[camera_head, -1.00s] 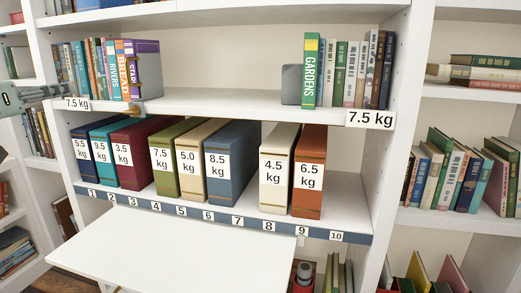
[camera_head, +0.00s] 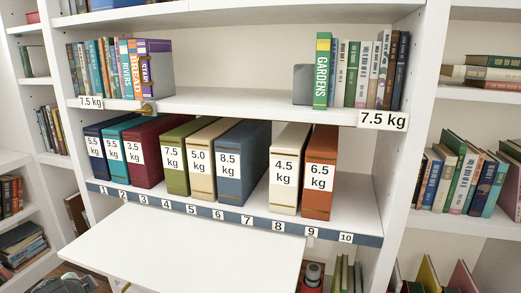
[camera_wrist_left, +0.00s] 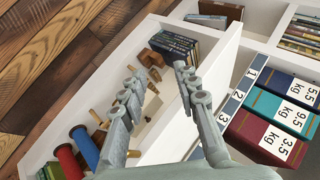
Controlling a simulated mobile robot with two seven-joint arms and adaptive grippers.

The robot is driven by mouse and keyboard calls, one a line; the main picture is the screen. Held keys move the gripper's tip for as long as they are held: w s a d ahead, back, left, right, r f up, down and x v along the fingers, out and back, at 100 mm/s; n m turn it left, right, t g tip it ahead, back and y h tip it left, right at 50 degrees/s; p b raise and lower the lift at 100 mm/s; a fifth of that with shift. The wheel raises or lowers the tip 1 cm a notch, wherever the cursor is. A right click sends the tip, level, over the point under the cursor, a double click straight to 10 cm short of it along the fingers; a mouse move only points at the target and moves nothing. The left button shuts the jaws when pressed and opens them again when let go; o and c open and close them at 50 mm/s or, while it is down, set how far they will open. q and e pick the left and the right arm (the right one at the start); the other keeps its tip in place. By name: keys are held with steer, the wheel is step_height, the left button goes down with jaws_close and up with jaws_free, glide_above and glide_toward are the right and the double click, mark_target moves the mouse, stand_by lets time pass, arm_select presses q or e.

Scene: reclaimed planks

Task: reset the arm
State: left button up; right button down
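My left gripper (camera_wrist_left: 156,72) shows in the left wrist view with its two grey fingers apart and nothing between them. It points over the lower part of the bookcase, beside the numbered shelf edge (camera_wrist_left: 240,93). In the head view no gripper fingers can be made out; a grey piece at the bottom left edge may be part of my left arm. My right gripper is in neither view.
Weight-labelled binders (camera_head: 241,165) stand on the numbered shelf. Books (camera_head: 370,75) and a GARDENS book (camera_head: 322,70) stand above. A white panel (camera_head: 190,250) juts out below. The wrist view shows red (camera_wrist_left: 68,160) and blue (camera_wrist_left: 84,145) spools and wooden pegs near the fingers.

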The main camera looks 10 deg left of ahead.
arm_select(q)
steer(key=s+f+m+g, duration=0.2)
steer(key=s+f+m, duration=0.1)
steer(key=s+f, duration=0.4)
steer(key=s+d+f+n+h, duration=0.1)
steer(key=d+f, duration=0.3)
steer(key=d, duration=0.4)
steer(key=s+d+f+n+g+h, duration=0.1)
steer(key=s+d+f+n+h, duration=0.1)
steer(key=d, duration=0.6)
steer(key=s+d+f+n+h, duration=0.2)
steer(key=d+f, duration=0.4)
steer(key=d, duration=0.3)
steer(key=shift+s+f+n+g, duration=0.25)
steer(key=shift+s+n+g, duration=0.15)
steer(key=shift+s+n, duration=0.3)
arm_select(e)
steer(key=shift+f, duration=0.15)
arm_select(q)
steer(key=shift+s, duration=0.1)
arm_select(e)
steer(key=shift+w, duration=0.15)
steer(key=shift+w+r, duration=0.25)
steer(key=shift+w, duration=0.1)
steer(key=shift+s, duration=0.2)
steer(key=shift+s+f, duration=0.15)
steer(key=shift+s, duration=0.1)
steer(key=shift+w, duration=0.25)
